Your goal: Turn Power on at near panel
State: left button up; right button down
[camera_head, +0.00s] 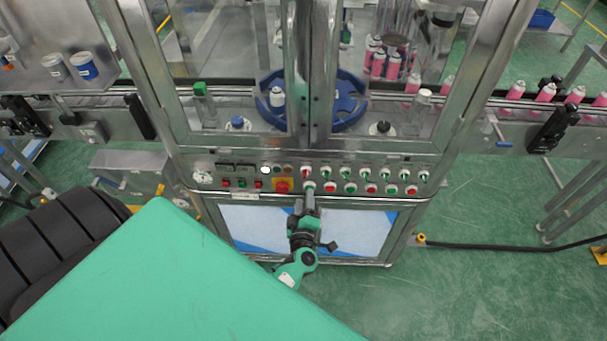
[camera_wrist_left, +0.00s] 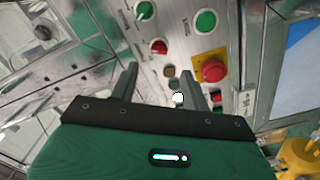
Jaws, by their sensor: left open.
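The near control panel (camera_head: 395,181) runs across the machine's front below the glass. It carries several green and red buttons and knobs, and a red emergency stop (camera_head: 282,187) on a yellow plate. My left gripper (camera_head: 309,190) is open in front of the panel, just right of the emergency stop. In the left wrist view the fingers (camera_wrist_left: 161,85) are apart, with a dark button (camera_wrist_left: 169,72) and a white lit lamp (camera_wrist_left: 178,98) showing between them. The emergency stop (camera_wrist_left: 214,71) and a green button (camera_wrist_left: 206,20) are to the right. Labels are too small to read, so I cannot tell which control is Power.
Behind the glass a blue round carrier (camera_head: 350,108) and several pink cans (camera_head: 392,66) stand in the machine. A conveyor with pink cans (camera_head: 546,92) leads off right. A black hose (camera_head: 480,246) crosses the floor, which is otherwise free at lower right.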

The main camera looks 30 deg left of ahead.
pick_arm(q)
jog(key=shift+b+v, duration=0.55)
jog(key=shift+v, duration=2.15)
jog(key=shift+f, duration=0.1)
jog(key=s+d+f+m+g+h, duration=0.1)
jog(key=s+d+f+m+h, duration=0.25)
jog(key=f, duration=0.45)
jog(key=s+d+f+m+g+h, duration=0.1)
jog(key=s+d+f+m+h, duration=0.15)
jog(key=f+m, duration=0.4)
jog(key=s+d+f+m+g+h, duration=0.2)
jog(key=s+d+f+m+h, duration=0.15)
jog(key=f, duration=0.65)
jog(key=s+a+f+m+g, duration=0.2)
jog(key=s+f, duration=0.4)
jog(key=s, duration=0.4)
jog(key=s+a+f+m+g, duration=0.2)
jog(key=s+f+g, duration=0.2)
jog(key=s, duration=0.6)
jog(key=s+a+f+m+g, duration=0.3)
jog(key=s+f+g, duration=0.1)
jog(key=s+f, duration=0.4)
jog(key=shift+s, duration=0.9)
jog(key=shift+w+f, duration=0.1)
